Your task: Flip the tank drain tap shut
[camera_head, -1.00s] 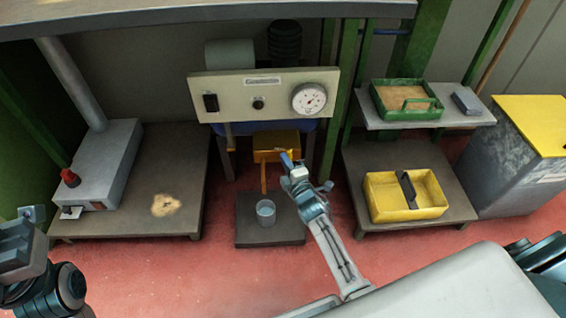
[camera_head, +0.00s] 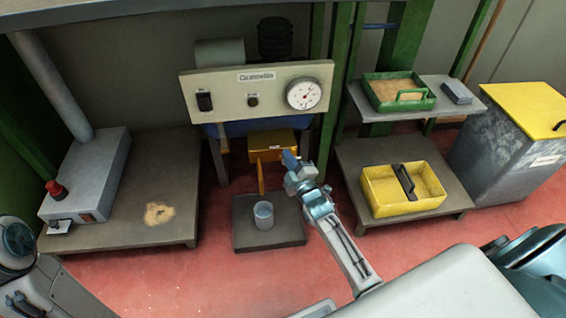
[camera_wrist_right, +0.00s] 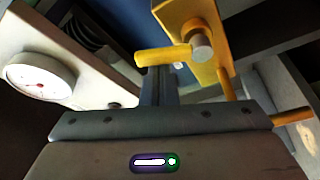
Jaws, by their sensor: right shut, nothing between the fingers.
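The drain tap is a yellow-orange block (camera_head: 266,139) below the blue tank (camera_head: 238,128), with a thin spout (camera_head: 261,178) pointing down. In the right wrist view, the tap's yellow lever (camera_wrist_right: 160,55) sticks out to the left from a grey pivot (camera_wrist_right: 201,46) on the block. My right gripper (camera_head: 289,158) is at the block's right front corner, its fingers shut and empty. In the right wrist view the closed fingertips (camera_wrist_right: 164,75) are right by the lever; I cannot tell whether they touch it. My left gripper is out of view.
A cup (camera_head: 264,214) stands on a low dark stand (camera_head: 240,238) under the spout. A panel with a gauge (camera_head: 303,94) is above the tap. A yellow caddy (camera_head: 385,196) and green tray (camera_head: 375,98) sit on shelves at right. A grey unit (camera_head: 90,180) stands left.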

